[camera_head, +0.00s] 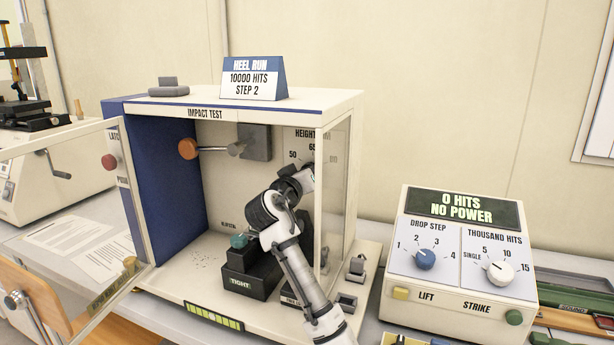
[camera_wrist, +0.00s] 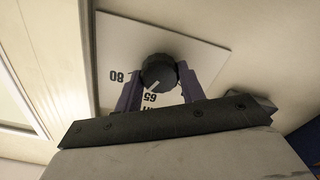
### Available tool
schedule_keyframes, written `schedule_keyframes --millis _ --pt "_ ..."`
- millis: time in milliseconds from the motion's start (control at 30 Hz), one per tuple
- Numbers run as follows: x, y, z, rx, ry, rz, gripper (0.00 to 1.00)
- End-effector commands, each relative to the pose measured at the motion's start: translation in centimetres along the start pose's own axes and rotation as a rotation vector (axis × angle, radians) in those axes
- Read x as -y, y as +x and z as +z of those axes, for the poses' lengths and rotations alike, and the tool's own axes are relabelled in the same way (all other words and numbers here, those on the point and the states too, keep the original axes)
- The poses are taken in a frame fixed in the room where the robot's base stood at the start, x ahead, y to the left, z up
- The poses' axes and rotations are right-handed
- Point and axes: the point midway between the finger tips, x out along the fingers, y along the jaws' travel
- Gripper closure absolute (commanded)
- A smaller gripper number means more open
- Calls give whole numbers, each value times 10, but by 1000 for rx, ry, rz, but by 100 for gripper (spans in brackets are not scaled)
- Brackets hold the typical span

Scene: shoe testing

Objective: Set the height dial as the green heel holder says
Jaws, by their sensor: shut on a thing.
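The height dial (camera_wrist: 158,72) is a black round knob on a white plate in the wrist view. Its white mark points down and left, between the printed 80 and 65. My gripper (camera_wrist: 160,86) has its two purple fingers on either side of the knob and is shut on it. In the head view my gripper (camera_head: 303,178) is inside the impact test cabinet and hides the dial; 50 and 65 show above it. A small green piece (camera_head: 239,241), likely the green heel holder, sits on a black block labelled TIGHT.
The cabinet (camera_head: 340,98) has its glass door (camera_head: 70,200) swung open to the left. A sign (camera_head: 255,80) on top reads HEEL RUN, 10000 HITS, STEP 2. A control box (camera_head: 455,285) at right shows 0 HITS, NO POWER. A second block's label is partly hidden by my arm.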

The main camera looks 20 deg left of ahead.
Motion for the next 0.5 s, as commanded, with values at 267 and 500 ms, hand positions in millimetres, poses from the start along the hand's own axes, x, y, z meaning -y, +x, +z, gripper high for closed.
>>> schedule_keyframes --millis 267,500 --pt "1 0 1 4 -236 -1 83" --pt "1 0 1 4 -383 -1 83"
